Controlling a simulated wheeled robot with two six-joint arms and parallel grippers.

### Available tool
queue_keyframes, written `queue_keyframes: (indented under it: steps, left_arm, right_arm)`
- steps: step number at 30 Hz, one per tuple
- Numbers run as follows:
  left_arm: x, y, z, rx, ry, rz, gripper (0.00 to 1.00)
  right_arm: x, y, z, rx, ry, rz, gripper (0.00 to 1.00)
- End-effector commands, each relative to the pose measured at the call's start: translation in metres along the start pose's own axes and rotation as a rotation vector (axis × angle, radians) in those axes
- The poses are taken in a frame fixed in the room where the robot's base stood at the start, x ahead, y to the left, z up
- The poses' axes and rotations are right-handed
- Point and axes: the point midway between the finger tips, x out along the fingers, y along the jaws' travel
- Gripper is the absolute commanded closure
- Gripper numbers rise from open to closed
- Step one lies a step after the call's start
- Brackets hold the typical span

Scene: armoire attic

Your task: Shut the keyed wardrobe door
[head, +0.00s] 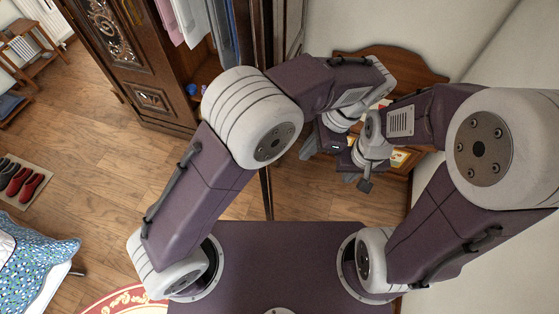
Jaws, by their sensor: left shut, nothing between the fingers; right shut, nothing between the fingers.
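The dark wooden wardrobe (165,75) stands at the upper left, with a carved front panel (110,30). Its right part is open and shows hanging clothes. A thin dark upright edge (266,195) runs down behind my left arm; it looks like the open door seen nearly edge-on, mostly hidden by that arm. I cannot make out a key. My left gripper (309,146) is shut and empty, to the right of that edge. My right gripper (365,184) is shut and empty, further right and close to the left one. I see no contact with the door.
A wooden piece of furniture (419,63) stands behind my grippers against the pale right wall (465,35). Shoes (20,178) lie on a mat at left, near a blue patterned cloth (38,262). The wooden floor (110,180) left of the door edge is largely clear.

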Motion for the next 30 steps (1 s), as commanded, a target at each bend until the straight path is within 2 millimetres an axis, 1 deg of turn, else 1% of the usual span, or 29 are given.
queue_keyframes:
  steps: [1, 6, 9, 11, 13, 18, 22, 30]
  left_arm:
    - [0.012, 0.0, 0.001, 0.0, -0.005, 0.003, 1.0]
    - [0.049, 0.0, 0.002, -0.002, -0.005, 0.005, 1.0]
    - [0.071, 0.0, 0.002, -0.001, -0.004, 0.004, 1.0]
    - [0.08, 0.0, 0.004, -0.001, -0.003, 0.003, 1.0]
    - [0.082, 0.0, 0.018, -0.004, -0.002, 0.003, 1.0]
    - [0.089, 0.0, 0.034, -0.003, -0.001, 0.002, 1.0]
    - [0.092, 0.0, 0.038, -0.002, 0.001, 0.0, 1.0]
    - [0.092, 0.0, 0.038, -0.002, 0.001, 0.001, 1.0]
  right_arm:
    - [0.001, 0.0, 0.0, 0.0, 0.0, 0.0, 1.0]
    - [0.0, 0.0, 0.0, 0.0, 0.0, 0.0, 1.0]
    - [-0.002, 0.0, -0.001, 0.0, 0.0, 0.0, 1.0]
    - [-0.004, 0.0, -0.001, 0.0, 0.0, 0.0, 1.0]
    - [-0.008, 0.0, -0.001, 0.0, 0.0, 0.0, 1.0]
    - [-0.011, 0.0, -0.002, 0.0, 0.0, 0.0, 1.0]
    - [-0.011, 0.0, -0.002, 0.0, 0.001, 0.0, 1.0]
    - [-0.011, 0.0, -0.002, 0.0, 0.0, 0.0, 1.0]
